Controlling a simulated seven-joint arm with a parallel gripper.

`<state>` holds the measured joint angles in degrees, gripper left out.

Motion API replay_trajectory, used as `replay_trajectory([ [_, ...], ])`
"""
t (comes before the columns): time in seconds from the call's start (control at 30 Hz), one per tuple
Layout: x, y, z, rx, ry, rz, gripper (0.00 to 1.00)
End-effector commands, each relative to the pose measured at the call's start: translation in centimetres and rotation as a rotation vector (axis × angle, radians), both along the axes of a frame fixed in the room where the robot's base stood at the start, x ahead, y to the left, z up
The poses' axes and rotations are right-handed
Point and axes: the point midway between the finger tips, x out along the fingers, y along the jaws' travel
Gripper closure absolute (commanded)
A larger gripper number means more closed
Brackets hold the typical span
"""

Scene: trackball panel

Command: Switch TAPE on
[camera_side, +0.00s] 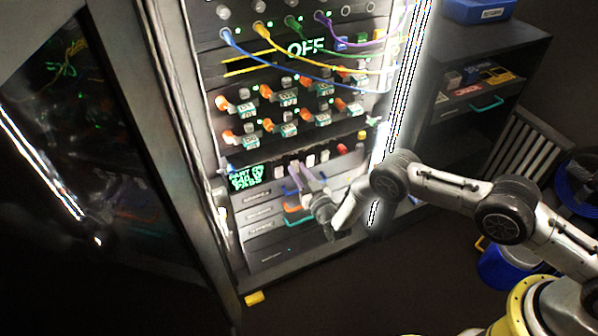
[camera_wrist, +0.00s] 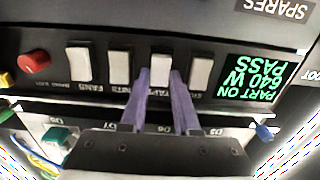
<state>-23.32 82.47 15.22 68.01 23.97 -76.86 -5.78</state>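The TAPE switch (camera_wrist: 160,66) is a white rocker in a row of several white rockers on a black panel. Its label is upside down and partly covered in the wrist view. My gripper (camera_wrist: 160,76) has two purple fingers, spread apart, with one on each side of the rocker's lower part in that view. I cannot tell whether they touch it. In the side view, my gripper (camera_side: 301,174) is at the switch row and hides part of it. A green display (camera_wrist: 250,78) reads "PART ON 640 W PASS"; it also shows in the side view (camera_side: 245,177).
Neighbouring rockers stand close on both sides, including the FANS switch (camera_wrist: 80,63). A red knob (camera_wrist: 34,63) is farther left. In the side view, coloured cables (camera_side: 300,67) hang across the rack above, and an open rack door (camera_side: 165,150) stands at left.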

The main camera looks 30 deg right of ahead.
Motion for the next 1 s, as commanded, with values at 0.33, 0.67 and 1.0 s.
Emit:
replay_trajectory([
  [0.33,-0.01,-0.03,-0.16,0.000,-0.021,-0.001,1.00],
  [0.67,-0.01,0.01,-0.34,0.001,-0.131,0.000,1.00],
  [1.0,-0.02,0.01,-0.31,0.001,-0.132,0.000,0.56],
])
